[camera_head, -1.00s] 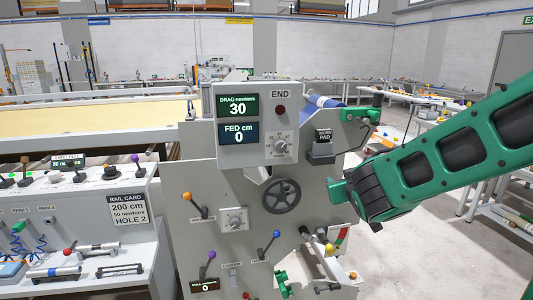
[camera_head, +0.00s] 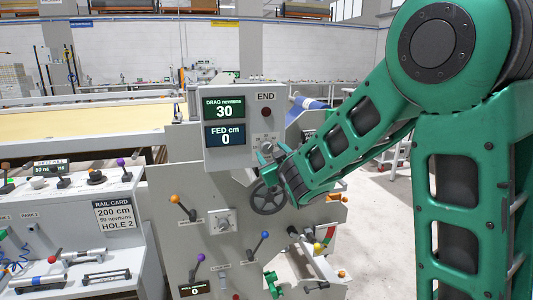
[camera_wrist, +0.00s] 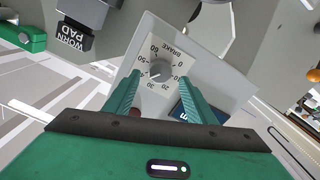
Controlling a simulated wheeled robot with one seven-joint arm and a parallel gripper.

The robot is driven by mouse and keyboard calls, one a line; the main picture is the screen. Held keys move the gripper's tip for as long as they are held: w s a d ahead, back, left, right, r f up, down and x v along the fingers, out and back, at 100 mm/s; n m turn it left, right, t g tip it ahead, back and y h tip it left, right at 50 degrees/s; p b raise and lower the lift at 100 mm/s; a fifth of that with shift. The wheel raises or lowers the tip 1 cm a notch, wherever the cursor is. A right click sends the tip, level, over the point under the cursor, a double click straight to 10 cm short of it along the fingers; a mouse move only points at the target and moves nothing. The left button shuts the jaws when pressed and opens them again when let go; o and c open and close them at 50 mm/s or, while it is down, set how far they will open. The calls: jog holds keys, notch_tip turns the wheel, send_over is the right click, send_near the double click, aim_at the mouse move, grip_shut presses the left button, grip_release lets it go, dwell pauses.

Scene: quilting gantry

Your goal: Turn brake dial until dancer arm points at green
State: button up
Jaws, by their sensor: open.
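The brake dial (camera_wrist: 162,70) is a grey knob on a pale plate marked 0 to 60, seen in the wrist view. Its pointer seems to lie near 30 to 40. My gripper (camera_wrist: 158,78) is open, its two green fingers on either side of the dial in that view. I cannot tell whether they touch it. The coloured dancer scale (camera_head: 329,235) shows low on the right. Which colour the dancer arm points at is too small to tell.
The display panel (camera_head: 225,106) reads drag 30 newtons and fed 0 cm. A handwheel (camera_head: 268,198) is just below my gripper. Levers with orange (camera_head: 175,199), blue (camera_head: 265,235) and purple (camera_head: 200,257) knobs stick out below. The WORN PAD block (camera_wrist: 75,38) lies left in the wrist view.

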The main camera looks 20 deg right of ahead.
aim_at(267, 148)
jog(key=shift+w, duration=1.25)
jog(key=shift+c, duration=0.5)
jog(key=c, duration=0.9)
jog(key=shift+a, duration=0.1)
jog(key=shift+c, duration=0.2)
jog(key=shift+m, duration=0.3)
jog(key=shift+d+m, duration=0.2)
jog(key=shift+m, duration=1)
jog(key=shift+d+m, duration=0.1)
jog(key=shift+m, duration=1.8)
